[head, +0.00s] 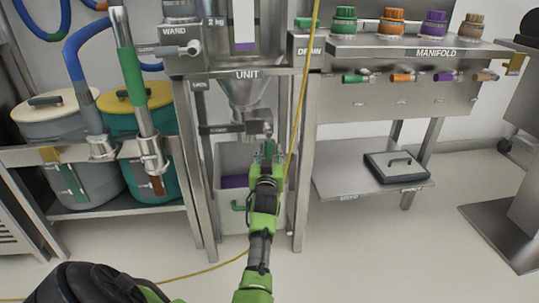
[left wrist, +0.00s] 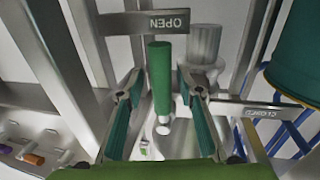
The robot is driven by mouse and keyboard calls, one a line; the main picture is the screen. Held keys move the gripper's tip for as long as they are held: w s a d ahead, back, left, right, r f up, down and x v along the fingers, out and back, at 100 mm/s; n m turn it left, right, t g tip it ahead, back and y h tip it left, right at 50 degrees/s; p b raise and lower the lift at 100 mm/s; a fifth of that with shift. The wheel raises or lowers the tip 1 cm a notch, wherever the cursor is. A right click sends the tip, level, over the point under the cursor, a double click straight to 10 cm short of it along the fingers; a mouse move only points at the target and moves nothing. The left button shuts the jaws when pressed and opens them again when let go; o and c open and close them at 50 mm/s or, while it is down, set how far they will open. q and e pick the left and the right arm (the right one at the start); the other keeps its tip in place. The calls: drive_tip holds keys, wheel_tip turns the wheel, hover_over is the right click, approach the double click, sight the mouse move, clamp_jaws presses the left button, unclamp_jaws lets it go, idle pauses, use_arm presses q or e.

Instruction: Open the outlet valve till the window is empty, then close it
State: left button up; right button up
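The processing unit (head: 248,74) stands in the middle of the head view, with a metal funnel (head: 243,92) under its body. Its window (head: 243,25) is pale with a thin purple band near the bottom. The outlet valve's green handle (left wrist: 160,80) shows in the left wrist view, pointing towards the OPEN plate (left wrist: 145,22); the CLOSED plate (left wrist: 262,112) is to the right. My left gripper (head: 268,150) is at the outlet below the funnel. In the left wrist view its fingers are open, one on each side of the handle, with gaps visible. My right gripper is out of view.
A pale bin (head: 228,160) with purple contents (head: 235,182) stands under the funnel, partly behind my arm. A yellow cord (head: 297,110) hangs beside my gripper. Lidded drums (head: 60,120) stand left; the manifold table (head: 400,75) stands right.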

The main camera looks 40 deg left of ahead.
sight(270, 121)
use_arm(q)
wheel_tip(270, 121, up, 9)
drive_tip(key=shift+f, duration=0.1)
idle(0.7)
